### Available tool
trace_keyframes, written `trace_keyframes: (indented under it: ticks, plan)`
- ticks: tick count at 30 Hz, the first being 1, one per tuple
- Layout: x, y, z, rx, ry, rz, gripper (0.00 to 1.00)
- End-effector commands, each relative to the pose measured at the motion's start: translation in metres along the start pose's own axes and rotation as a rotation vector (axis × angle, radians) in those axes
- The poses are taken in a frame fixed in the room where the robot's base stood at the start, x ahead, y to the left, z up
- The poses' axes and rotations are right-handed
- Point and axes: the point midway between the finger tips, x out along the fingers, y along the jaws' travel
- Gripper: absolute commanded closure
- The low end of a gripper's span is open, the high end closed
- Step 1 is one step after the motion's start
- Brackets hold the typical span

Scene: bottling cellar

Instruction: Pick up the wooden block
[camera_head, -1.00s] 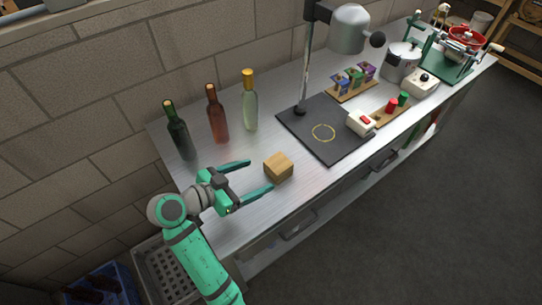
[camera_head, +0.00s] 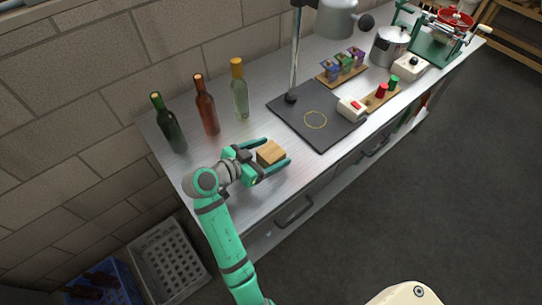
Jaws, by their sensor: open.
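The wooden block (camera_head: 270,152) is a small light-brown cube on the metal worktop, left of the dark mat. My green gripper (camera_head: 271,152) is open, with one finger on the far side of the block and the other on its near side.
A green bottle (camera_head: 168,124), a brown bottle (camera_head: 206,106) and a clear bottle (camera_head: 239,90) stand behind the gripper near the wall. Crates (camera_head: 167,262) stand on the floor.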

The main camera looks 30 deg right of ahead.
Motion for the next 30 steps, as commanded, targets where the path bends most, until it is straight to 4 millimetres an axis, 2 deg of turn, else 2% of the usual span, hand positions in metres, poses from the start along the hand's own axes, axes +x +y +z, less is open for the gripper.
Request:
trace_keyframes:
  ticks: [7, 8, 12, 14, 23, 30]
  plan:
    - [0.003, 0.0, 0.0, 0.0, -0.001, 0.0, 0.23]
    - [0.003, 0.0, 0.0, 0.0, -0.001, 0.0, 0.26]
    - [0.002, 0.0, 0.0, 0.0, -0.001, 0.0, 0.59]
    - [0.002, 0.0, 0.0, 0.0, -0.001, 0.0, 0.72]
    - [0.002, 0.0, -0.001, 0.001, 0.0, -0.001, 0.72]
    - [-0.005, 0.0, -0.017, 0.004, 0.001, -0.001, 0.72]
